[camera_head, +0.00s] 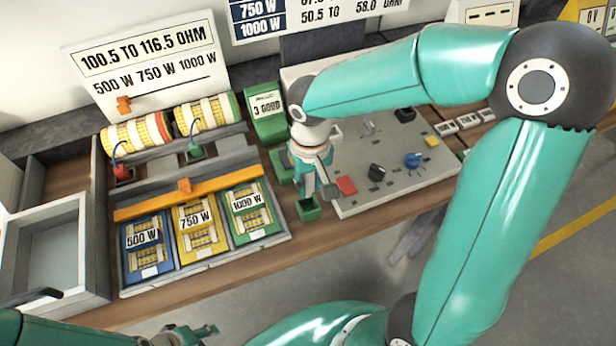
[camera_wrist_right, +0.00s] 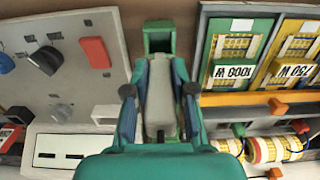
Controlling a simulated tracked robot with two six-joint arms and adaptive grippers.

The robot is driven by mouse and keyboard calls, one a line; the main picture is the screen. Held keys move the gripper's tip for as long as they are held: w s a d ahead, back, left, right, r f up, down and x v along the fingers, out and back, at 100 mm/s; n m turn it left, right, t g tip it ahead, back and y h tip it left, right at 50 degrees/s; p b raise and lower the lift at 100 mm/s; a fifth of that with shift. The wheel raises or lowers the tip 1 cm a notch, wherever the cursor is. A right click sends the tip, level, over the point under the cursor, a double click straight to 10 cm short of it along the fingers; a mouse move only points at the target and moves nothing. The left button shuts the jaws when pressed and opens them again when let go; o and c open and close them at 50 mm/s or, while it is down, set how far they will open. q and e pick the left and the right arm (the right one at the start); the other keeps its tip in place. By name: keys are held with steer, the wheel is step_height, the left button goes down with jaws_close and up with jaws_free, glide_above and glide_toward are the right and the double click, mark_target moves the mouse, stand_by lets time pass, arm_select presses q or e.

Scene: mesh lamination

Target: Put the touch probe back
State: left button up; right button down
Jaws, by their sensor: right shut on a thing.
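My right gripper (camera_head: 318,186) is above the front edge of the bench, just left of the grey control panel. It is shut on the touch probe (camera_wrist_right: 160,100), a pale grey piece between its fingers in the right wrist view. A small green open holder (camera_head: 307,209) stands right below the gripper; it also shows in the wrist view (camera_wrist_right: 159,38), past the probe's end. I cannot tell whether the probe's tip is inside the holder or above it. My left gripper (camera_head: 195,334) shows partly at the bottom edge, dark and cut off; its jaws are unclear.
The grey panel (camera_head: 385,190) bears a red block (camera_head: 346,186) and knobs, close to the right. On the left, a tray holds blue, yellow and green mesh cards under an orange bar (camera_head: 185,191). Two wired rolls lie behind. A green "3 GOOD" box (camera_head: 267,115) stands behind the gripper.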

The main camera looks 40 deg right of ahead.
mark_target(310, 193)
steer(key=shift+f+b, duration=1.25)
steer(key=shift+f, duration=0.65)
steer(key=shift+f+b, duration=1.5)
steer(key=c, duration=0.9)
jaws_free()
step_height(310, 193, up, 12)
steer(key=shift+f, duration=0.2)
steer(key=shift+r, duration=0.15)
